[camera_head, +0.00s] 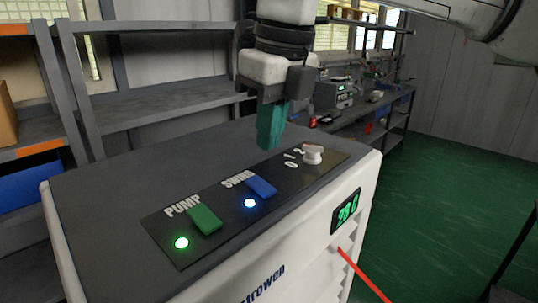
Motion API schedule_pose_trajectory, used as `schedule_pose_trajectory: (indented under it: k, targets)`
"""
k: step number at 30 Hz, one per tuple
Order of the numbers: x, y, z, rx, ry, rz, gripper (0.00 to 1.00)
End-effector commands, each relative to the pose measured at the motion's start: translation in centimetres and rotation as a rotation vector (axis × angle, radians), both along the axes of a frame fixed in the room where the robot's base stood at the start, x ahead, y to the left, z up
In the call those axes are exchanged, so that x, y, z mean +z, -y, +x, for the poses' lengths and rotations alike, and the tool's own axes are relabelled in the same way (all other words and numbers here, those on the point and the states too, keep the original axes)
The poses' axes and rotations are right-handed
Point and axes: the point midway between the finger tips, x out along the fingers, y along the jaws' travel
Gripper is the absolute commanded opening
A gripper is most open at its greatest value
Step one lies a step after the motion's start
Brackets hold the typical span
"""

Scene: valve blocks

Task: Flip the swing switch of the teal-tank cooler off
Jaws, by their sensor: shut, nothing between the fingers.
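A white cooler (275,262) with a dark grey top fills the lower middle of the head view. Its black panel holds a green PUMP switch (204,220) and a blue SWING switch (261,187). The blue lamp (250,203) beside the SWING switch is lit. The green lamp (181,243) beside the PUMP switch is lit too. My gripper (268,142) points down with teal fingers shut and empty. It appears above and behind the SWING switch, apart from it. No teal tank shows in this view.
A white knob (313,155) sits at the panel's right end. Grey shelves (150,105) stand behind left, and a workbench (365,112) stands behind right. The green floor (450,180) at right is open.

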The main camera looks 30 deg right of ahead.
Motion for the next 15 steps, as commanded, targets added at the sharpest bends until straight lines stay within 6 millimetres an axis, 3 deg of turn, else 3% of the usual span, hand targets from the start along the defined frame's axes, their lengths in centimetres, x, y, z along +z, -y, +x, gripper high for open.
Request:
schedule_pose_trajectory:
  k: [7,15]
  targets:
    - [4.5,0.3,-0.8,-0.002,0.003,-0.001,0.00]
    - [6.6,0.4,-1.2,-0.001,0.000,0.000,0.00]
